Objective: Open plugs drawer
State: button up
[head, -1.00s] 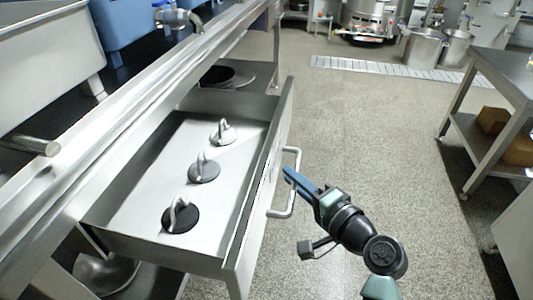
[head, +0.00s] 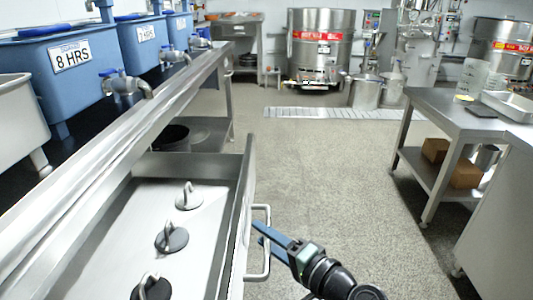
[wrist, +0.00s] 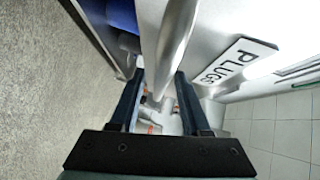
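The plugs drawer (head: 246,205) is a steel drawer under the sink counter, pulled well out. Several plugs are inside; three show, including a pale one (head: 189,197), a grey one (head: 172,238) and a dark one (head: 151,288). Its bar handle (head: 266,245) is on the front face and shows large in the wrist view (wrist: 176,40). A "PLUGS" label (wrist: 233,61) is on the drawer front. My gripper (head: 258,231) is at the handle. In the wrist view its fingers (wrist: 158,90) are apart, with the bar running between them; I see no firm grip.
Blue sinks (head: 75,75) with taps stand above the counter at left. A steel table (head: 465,115) with boxes on its lower shelf stands at right. The speckled floor (head: 325,175) between is clear, with a drain grate (head: 330,113) farther back.

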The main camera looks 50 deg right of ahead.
jog(key=shift+s, duration=0.1)
jog(key=s+a+r+p, duration=0.1)
jog(key=s+p, duration=0.3)
jog(key=s, duration=0.8)
jog(key=shift+s+a+r, duration=0.3)
jog(key=shift+a+r, duration=0.05)
jog(key=shift+r, duration=0.05)
